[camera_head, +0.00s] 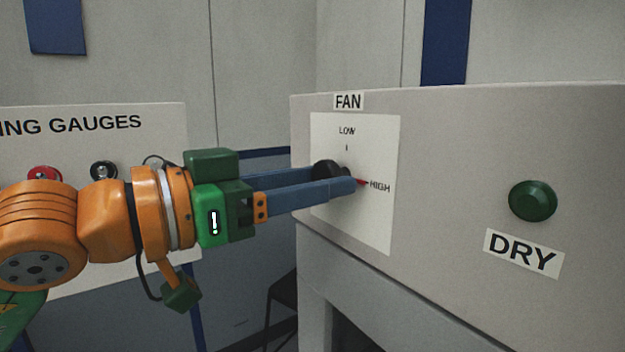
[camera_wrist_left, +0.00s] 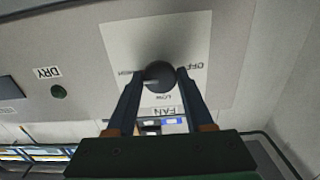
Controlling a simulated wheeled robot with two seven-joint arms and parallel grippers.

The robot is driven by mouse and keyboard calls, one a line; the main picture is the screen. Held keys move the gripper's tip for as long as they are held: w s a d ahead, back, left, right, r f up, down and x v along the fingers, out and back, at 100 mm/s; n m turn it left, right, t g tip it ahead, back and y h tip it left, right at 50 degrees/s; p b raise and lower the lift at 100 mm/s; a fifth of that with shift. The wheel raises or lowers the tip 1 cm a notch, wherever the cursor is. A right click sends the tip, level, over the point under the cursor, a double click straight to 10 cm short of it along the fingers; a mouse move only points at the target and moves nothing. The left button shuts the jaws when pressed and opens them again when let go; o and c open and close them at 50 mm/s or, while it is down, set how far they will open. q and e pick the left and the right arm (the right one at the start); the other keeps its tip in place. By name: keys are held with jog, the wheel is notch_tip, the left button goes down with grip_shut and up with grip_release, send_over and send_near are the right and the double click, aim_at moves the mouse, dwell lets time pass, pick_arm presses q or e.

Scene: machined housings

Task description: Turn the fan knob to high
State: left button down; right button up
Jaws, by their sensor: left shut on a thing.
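The fan knob (camera_head: 327,170) is black and round, on a white dial plate (camera_head: 375,135) marked FAN, LOW and HIGH. A red pointer on the knob points right, at the HIGH mark. My left gripper (camera_head: 345,180) comes in from the left and is shut on the knob, with a blue finger on each side, partly hiding it. In the left wrist view the knob (camera_wrist_left: 159,76) sits between the two fingertips (camera_wrist_left: 160,78), and the OFF and LOW marks show on the plate. My right gripper is not in view.
A green DRY button (camera_head: 533,201) is to the right on the same grey panel (camera_head: 450,150). A gauge board (camera_head: 80,145) with a red knob and a black knob stands behind my left arm. A dark chair (camera_head: 283,295) is below.

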pick_arm(q)
jog(key=shift+c, duration=1.4)
grip_release()
jog(key=b+v, duration=0.2)
jog(key=v, duration=0.5)
jog(key=shift+b, duration=0.3)
